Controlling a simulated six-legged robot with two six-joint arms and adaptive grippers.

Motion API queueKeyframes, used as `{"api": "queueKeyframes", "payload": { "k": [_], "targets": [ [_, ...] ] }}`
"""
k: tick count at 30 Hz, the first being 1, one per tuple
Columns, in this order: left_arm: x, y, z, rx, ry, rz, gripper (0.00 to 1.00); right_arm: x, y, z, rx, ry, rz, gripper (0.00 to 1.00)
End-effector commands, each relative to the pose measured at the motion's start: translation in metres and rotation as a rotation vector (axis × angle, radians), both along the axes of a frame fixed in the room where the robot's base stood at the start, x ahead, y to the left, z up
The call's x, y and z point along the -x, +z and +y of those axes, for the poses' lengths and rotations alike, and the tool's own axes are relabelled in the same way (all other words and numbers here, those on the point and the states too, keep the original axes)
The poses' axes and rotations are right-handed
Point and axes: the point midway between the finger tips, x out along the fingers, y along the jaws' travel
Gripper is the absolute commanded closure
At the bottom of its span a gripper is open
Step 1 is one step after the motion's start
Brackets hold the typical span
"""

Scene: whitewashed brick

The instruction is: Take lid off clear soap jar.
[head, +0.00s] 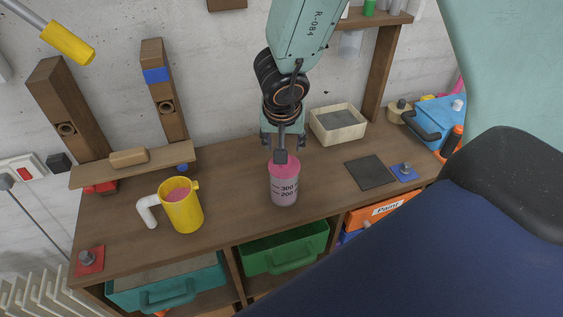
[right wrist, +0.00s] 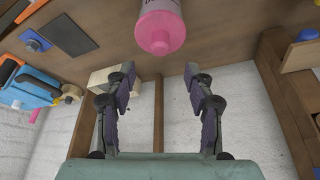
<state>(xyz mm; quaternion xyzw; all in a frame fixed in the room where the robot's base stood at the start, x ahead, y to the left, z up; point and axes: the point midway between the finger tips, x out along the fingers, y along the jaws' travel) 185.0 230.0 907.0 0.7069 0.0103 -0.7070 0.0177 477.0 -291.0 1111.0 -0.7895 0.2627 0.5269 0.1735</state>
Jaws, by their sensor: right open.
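The clear soap jar (head: 284,192), with printed volume marks and pinkish contents, stands upright on the wooden bench. Its pink lid (head: 291,169) is on top. In the right wrist view the lid (right wrist: 161,34) points toward the camera, with the jar body (right wrist: 158,6) cut off by the top edge. My right gripper (head: 283,142) hangs above and slightly behind the jar in the head view. In its own view the right gripper (right wrist: 160,75) is open and empty, its fingers apart and short of the lid. My left gripper is not in view.
A yellow mug (head: 183,211) with a white handle stands left of the jar. A pale tray (head: 338,125), dark mat (head: 371,173) and blue box (head: 437,117) lie to the right. A green drawer (head: 284,249) is below. Bench around the jar is clear.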

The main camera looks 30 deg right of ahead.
Motion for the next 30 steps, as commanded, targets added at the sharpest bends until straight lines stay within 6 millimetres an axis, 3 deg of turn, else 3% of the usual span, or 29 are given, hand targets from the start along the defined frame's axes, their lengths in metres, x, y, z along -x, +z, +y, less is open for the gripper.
{"api": "queueKeyframes", "payload": {
  "k": [3,11,19,27,30],
  "targets": [
    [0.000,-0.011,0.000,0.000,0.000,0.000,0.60,-0.003,-0.016,-0.003,-0.001,-0.002,0.000,0.47],
    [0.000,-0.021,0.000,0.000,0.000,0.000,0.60,-0.009,-0.032,-0.004,0.000,-0.001,0.000,0.47],
    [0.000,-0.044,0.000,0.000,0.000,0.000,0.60,-0.019,-0.068,-0.009,-0.001,0.000,0.001,0.47],
    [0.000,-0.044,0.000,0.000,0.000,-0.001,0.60,-0.022,-0.070,-0.011,0.000,0.000,-0.001,0.47],
    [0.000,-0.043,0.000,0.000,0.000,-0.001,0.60,-0.022,-0.069,-0.011,0.000,0.000,-0.001,0.53]
  ]
}}
